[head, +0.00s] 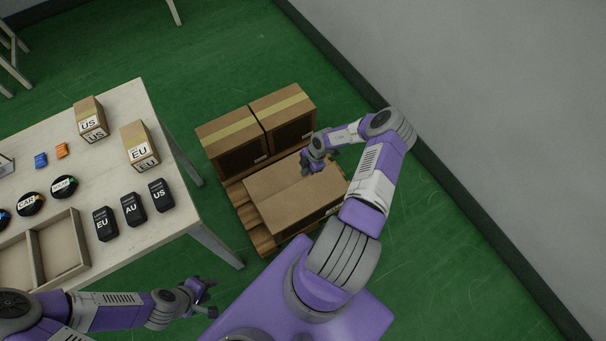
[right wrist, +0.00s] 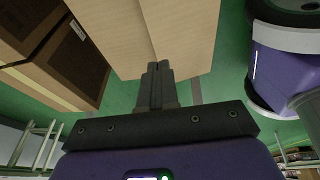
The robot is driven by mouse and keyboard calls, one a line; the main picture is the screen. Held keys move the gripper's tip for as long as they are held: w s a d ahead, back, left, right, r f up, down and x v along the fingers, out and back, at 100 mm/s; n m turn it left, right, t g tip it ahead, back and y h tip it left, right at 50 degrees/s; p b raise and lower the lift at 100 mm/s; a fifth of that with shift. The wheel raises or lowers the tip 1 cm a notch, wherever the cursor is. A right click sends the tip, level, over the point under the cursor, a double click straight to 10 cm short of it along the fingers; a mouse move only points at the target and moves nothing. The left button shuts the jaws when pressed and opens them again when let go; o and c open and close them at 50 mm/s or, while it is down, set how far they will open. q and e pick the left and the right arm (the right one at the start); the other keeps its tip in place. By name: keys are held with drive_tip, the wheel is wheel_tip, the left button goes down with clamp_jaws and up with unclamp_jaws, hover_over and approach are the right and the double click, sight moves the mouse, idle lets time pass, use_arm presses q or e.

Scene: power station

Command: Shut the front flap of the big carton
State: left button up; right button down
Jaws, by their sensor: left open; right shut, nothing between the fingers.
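The big carton (head: 285,207) is the untaped brown box at the front of the pallet. Its top flaps appear to lie flat or nearly flat, with a seam between them. I cannot tell whether the front flap is fully down. The carton top also fills the upper middle of the right wrist view (right wrist: 185,35). My right gripper (head: 308,168) is over the carton's top near its back edge. Its fingers (right wrist: 157,68) are shut and empty, in line with the seam; contact is unclear. My left gripper (head: 206,297) is open and empty, low and left of the carton.
Two taped cartons (head: 232,135) (head: 284,108) stand behind the big carton on the wooden pallet (head: 247,213). A table (head: 180,232) with small boxes, black adapters and a divided tray is to the left. A grey wall (head: 480,110) is at right. Green floor is clear between.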

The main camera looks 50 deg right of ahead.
drive_tip(key=b, duration=0.5)
hover_over(296, 187)
drive_tip(key=s, duration=0.1)
drive_tip(key=f, duration=0.7)
drive_tip(key=d+f, duration=0.1)
drive_tip(key=f, duration=0.2)
drive_tip(key=shift+f, duration=0.15)
drive_tip(key=shift+w+f+b, duration=0.25)
drive_tip(key=shift+f+b, duration=0.05)
drive_tip(key=shift+f, duration=0.5)
